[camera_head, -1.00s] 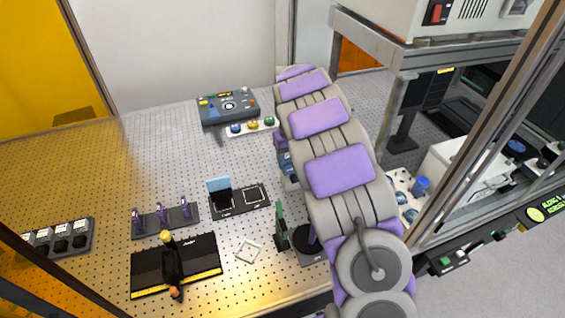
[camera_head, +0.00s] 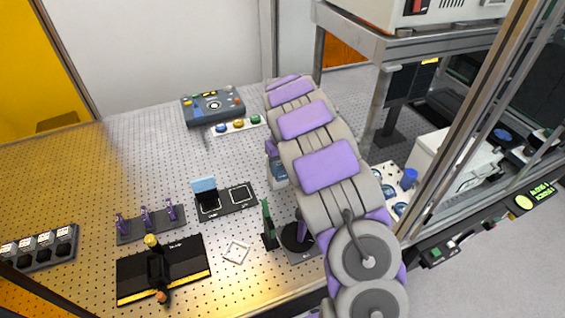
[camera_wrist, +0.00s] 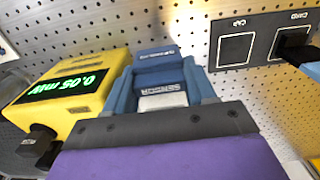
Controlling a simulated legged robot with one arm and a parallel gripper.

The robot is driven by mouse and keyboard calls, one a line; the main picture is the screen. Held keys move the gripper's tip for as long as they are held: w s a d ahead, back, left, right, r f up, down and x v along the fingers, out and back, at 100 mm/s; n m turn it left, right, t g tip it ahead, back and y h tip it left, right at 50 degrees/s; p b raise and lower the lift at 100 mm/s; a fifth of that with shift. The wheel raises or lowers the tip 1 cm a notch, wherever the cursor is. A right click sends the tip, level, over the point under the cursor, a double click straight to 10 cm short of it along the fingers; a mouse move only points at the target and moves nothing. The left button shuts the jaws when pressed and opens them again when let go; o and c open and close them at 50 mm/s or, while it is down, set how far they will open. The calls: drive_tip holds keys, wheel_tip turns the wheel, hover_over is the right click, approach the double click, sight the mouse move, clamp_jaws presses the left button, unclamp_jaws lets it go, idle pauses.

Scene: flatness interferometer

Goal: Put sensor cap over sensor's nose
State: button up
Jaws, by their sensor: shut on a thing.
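In the wrist view my gripper (camera_wrist: 160,72) is shut on a blue piece with a SENSOR label (camera_wrist: 160,91), which I take for the sensor cap. A pale grey block shows at its near side. Another blue part with a similar label (camera_wrist: 155,56) shows just beyond; I cannot tell whether it is the same body or touches. I cannot make out the sensor's nose. A yellow meter (camera_wrist: 70,90) reading 0.05 mW stands close on the left. The CAP square (camera_wrist: 236,47) on the dark plate is empty. In the head view my arm hides most of the gripper area.
The dark plate (camera_head: 239,209) carries a black stand with a light-blue card (camera_head: 204,187) on its left square. A control box (camera_head: 213,107) stands at the back. A green upright piece (camera_head: 267,220) stands near my arm. Frame posts (camera_head: 480,110) rise on the right.

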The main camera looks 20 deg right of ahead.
drive_tip(key=shift+d+f, duration=0.25)
drive_tip(key=shift+d, duration=0.1)
drive_tip(key=shift+a, duration=0.35)
drive_tip(key=o, duration=0.8)
drive_tip(key=shift+a, duration=0.1)
drive_tip(key=shift+c, duration=0.2)
drive_tip(key=o, duration=0.3)
drive_tip(key=shift+d, duration=0.2)
drive_tip(key=shift+o, duration=0.4)
drive_tip(key=shift+d, duration=0.15)
drive_tip(key=shift+r, duration=0.1)
drive_tip(key=shift+a+r, duration=0.2)
drive_tip(key=shift+r, duration=0.6)
drive_tip(key=shift+d+r+p, duration=0.1)
drive_tip(key=shift+r+p, duration=1)
drive_tip(key=shift+r, duration=1.55)
